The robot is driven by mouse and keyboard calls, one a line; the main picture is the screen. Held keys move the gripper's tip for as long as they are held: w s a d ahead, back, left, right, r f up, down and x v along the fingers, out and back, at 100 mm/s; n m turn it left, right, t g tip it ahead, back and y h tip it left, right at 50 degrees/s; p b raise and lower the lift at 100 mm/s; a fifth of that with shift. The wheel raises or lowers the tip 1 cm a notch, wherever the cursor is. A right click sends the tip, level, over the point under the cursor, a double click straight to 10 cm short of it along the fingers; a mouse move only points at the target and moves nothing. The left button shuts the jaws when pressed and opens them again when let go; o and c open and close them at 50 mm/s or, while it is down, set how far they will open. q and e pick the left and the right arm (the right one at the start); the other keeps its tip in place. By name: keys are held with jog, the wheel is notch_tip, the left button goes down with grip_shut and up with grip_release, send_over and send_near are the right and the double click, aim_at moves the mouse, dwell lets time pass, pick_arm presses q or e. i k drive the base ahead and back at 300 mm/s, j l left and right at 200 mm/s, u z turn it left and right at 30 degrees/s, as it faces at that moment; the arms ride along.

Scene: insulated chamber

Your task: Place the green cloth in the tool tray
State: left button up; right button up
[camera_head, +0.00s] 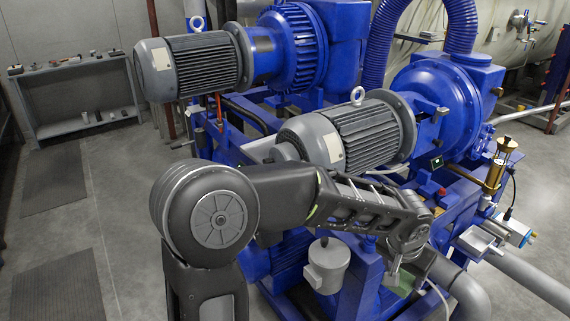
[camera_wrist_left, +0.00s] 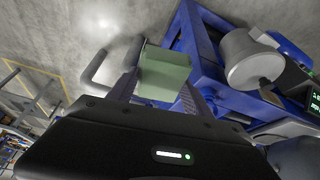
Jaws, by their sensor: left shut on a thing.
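The green cloth (camera_wrist_left: 163,75) is a pale green, block-like folded piece between the two fingers of my left gripper (camera_wrist_left: 155,88) in the left wrist view. In the head view, my left gripper (camera_head: 398,268) points down beside the blue pump frame at the lower right. The cloth (camera_head: 404,284) shows there as a small green patch, partly hidden by the gripper. The fingers are shut on it, and it is held above the floor. I cannot pick out the tool tray with certainty. My right gripper is not in view.
Blue pumps with grey motors (camera_head: 348,135) fill the middle. A grey pipe (camera_head: 462,290) runs close to my left gripper. A brass-topped fitting (camera_head: 497,168) stands at the right. A grey bench (camera_head: 75,70) with small items stands far left, with open floor before it.

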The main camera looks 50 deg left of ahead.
aim_at(264, 154)
jog(key=k+j+z, duration=0.1)
jog(key=j, duration=0.2)
jog(key=k+j, duration=0.2)
jog(key=k+j+z, duration=0.15)
jog(key=j, duration=0.25)
jog(key=j+z, duration=0.15)
jog(key=j, duration=2.2)
jog(key=j+z, duration=0.3)
jog(key=j, duration=0.25)
jog(key=j+z, duration=0.3)
jog(key=j, duration=0.25)
